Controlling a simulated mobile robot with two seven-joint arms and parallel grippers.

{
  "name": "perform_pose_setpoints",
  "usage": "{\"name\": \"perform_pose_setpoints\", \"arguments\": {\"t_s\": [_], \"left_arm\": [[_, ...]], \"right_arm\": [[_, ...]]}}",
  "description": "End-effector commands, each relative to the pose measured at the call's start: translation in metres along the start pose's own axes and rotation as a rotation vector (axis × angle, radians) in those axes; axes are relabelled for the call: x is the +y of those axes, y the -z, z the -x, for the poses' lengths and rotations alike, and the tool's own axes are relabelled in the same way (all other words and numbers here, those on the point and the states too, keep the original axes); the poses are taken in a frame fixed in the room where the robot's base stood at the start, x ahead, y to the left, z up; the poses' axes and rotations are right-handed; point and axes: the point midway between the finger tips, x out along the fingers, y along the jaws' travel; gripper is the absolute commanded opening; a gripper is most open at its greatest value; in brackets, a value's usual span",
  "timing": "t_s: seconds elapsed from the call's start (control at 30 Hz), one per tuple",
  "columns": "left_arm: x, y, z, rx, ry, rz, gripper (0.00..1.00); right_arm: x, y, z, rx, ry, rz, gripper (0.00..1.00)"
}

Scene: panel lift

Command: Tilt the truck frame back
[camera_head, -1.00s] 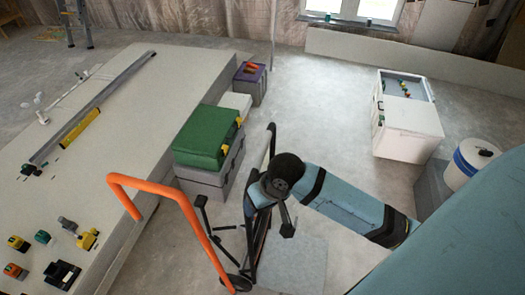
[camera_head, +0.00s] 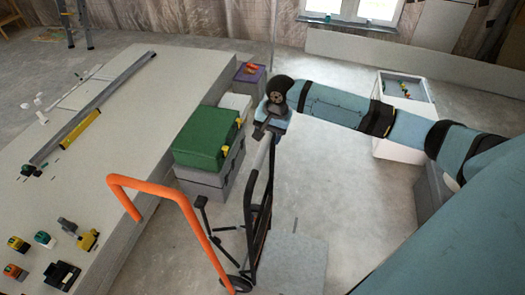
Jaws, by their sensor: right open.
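The truck frame has an orange tube handle (camera_head: 165,186) at the left and a dark upright frame (camera_head: 252,215) with a pale grey bar (camera_head: 262,152) at its top. A dark wheel (camera_head: 238,284) shows at its foot near the bottom edge. My right gripper (camera_head: 267,132) is open at the upper end of the pale bar, pointing down. Its fingers are small and dark, and I cannot tell whether they touch the bar or straddle it. My left gripper is not in view.
A long pale worktop (camera_head: 110,115) with several tools fills the left. A green case (camera_head: 204,138) on grey boxes stands beside it, behind the truck. A white cabinet (camera_head: 398,151) stands at the right, partly behind my arm.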

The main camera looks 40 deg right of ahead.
Motion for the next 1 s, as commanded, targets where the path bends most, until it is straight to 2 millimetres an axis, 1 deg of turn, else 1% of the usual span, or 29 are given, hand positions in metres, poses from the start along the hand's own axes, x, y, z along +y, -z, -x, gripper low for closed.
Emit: {"name": "perform_pose_setpoints", "arguments": {"t_s": [0.03,0.2,0.3,0.4,0.57,0.83,0.87,0.9,0.97,1.0], "left_arm": [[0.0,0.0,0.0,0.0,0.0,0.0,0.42],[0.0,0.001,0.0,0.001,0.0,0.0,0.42],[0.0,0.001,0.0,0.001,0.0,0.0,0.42],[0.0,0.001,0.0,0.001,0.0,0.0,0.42],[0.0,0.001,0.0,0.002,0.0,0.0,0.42],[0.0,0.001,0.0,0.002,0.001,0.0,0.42],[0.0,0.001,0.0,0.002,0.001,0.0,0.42],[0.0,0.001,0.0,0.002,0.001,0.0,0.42],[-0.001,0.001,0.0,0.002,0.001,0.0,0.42],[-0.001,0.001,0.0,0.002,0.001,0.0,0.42]], "right_arm": [[0.0,-0.001,-0.012,-0.002,-0.001,0.0,0.56],[-0.001,-0.001,-0.046,-0.001,0.0,-0.001,0.56],[0.0,0.0,-0.062,0.001,0.0,0.001,0.56],[0.0,0.0,-0.073,0.0,0.0,0.001,0.56],[-0.001,-0.001,-0.082,0.0,0.001,0.002,0.56],[0.0,-0.001,-0.083,0.001,0.001,0.002,0.56],[0.0,-0.001,-0.083,0.001,0.001,0.002,0.49],[0.0,-0.001,-0.083,0.001,0.001,0.002,0.4],[0.0,-0.001,-0.083,0.001,0.001,0.002,0.26],[0.0,0.0,-0.083,0.001,0.001,0.002,0.17]]}}
